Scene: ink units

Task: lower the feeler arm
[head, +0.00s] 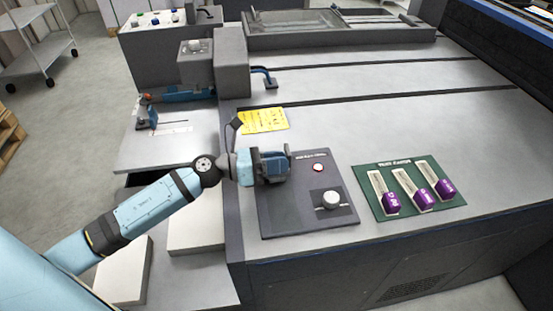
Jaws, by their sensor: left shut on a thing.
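My left gripper (272,165) is over the left part of a dark control panel (300,210) on the machine top. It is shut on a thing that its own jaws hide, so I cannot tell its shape. A blue arm-like part with an orange end (190,94) lies over the lower ledge at the left. I cannot tell for sure whether it is the feeler arm. My right gripper is out of view.
A yellow label (264,120) lies behind my gripper. Grey boxes (233,62) rise at the back left. White stacks (196,222) stand below the left edge. The machine top behind is mostly clear.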

